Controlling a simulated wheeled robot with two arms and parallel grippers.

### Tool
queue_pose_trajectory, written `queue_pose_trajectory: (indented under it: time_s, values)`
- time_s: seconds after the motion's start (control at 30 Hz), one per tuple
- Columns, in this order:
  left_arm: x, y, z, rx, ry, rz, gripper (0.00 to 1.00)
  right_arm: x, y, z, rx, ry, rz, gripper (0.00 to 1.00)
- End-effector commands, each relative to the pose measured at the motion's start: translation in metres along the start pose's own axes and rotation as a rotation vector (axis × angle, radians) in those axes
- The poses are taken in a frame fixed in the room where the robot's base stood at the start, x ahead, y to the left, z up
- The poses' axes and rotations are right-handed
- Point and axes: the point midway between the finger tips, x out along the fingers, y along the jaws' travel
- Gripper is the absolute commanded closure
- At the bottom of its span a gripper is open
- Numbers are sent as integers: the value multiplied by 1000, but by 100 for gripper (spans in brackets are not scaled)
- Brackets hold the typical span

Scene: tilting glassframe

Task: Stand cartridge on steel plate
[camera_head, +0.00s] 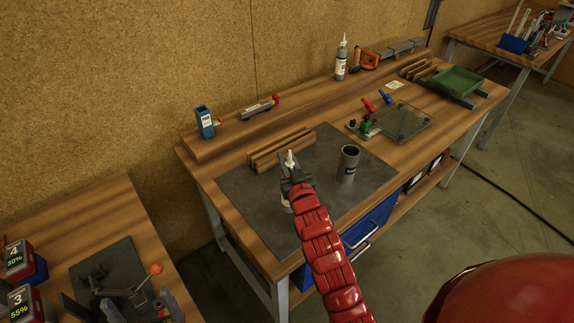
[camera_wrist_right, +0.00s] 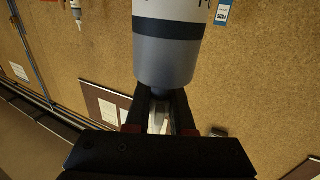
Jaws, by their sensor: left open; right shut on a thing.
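My right gripper (camera_head: 293,183) is shut on the cartridge (camera_head: 290,158), with the white nozzle above the jaws and part of the grey body below. The right wrist view shows the cartridge (camera_wrist_right: 165,62) as a grey and white cylinder with a dark band, its narrow end between the fingers of my right gripper (camera_wrist_right: 161,115). The cartridge looks about upright over the dark steel plate (camera_head: 243,205) on the bench. The arm hides much of it, and I cannot tell whether its base touches the plate.
An open grey cylinder (camera_head: 348,163) stands on the plate, right of the gripper. A slotted wooden block (camera_head: 281,150) lies behind. A clear-topped fixture (camera_head: 405,122) with red and blue handles is further right. A blue box (camera_head: 205,122) and a white-nozzled bottle (camera_head: 341,60) stand on the back shelf.

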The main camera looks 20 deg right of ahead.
Motion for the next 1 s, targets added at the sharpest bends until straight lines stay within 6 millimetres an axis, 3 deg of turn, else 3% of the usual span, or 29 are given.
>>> queue_pose_trajectory:
  time_s: [0.3, 0.67, 0.7, 0.83, 0.87, 1.0]
  values:
    - [22, -1, -4, 0, 0, 0, 0, 0, 0, 31, 1, -5, 1, 100]
    - [16, -1, -3, 0, 0, 0, 0, 0, 0, 38, 0, 1, 0, 100]
    - [16, -1, -3, 0, 0, 0, 0, 0, 0, 39, 0, 1, 0, 77]
    - [17, -1, -3, 0, 0, 0, 0, 0, 0, 37, 0, 1, 0, 53]
    - [17, -1, -3, 0, 0, 0, 0, 0, 0, 38, 0, 1, 0, 49]
    - [17, -1, -3, 0, 0, 0, 0, 0, 0, 38, 0, 0, 0, 49]
